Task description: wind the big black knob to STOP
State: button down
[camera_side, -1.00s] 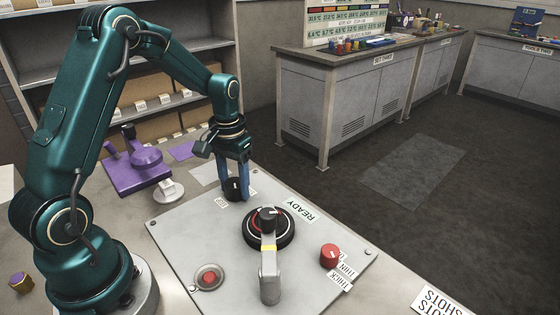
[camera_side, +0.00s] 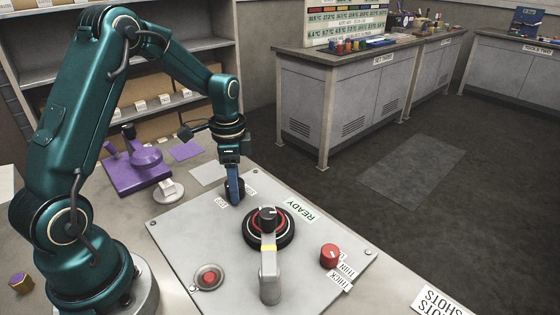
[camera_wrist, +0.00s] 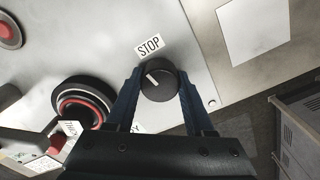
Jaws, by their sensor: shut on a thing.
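A black knob (camera_wrist: 160,87) with a white pointer line sits between my gripper's two blue fingers (camera_wrist: 160,97), one on each side. My gripper (camera_side: 235,192) is shut on this knob, which is partly hidden behind the fingers in the side view (camera_side: 228,190). My gripper reaches down onto the knob from above.
A larger black and red ringed dial (camera_side: 268,236) with a grey lever (camera_side: 269,275) stands nearby on the panel (camera_side: 180,240). A red knob (camera_side: 329,256), a red button (camera_side: 208,277) and a READY label (camera_side: 300,210) are also there. A purple device (camera_side: 140,175) stands behind left.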

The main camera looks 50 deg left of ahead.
jog(key=shift+m, duration=1.9)
jog(key=shift+c, duration=1.4)
grip_release()
jog(key=shift+r, duration=2.6)
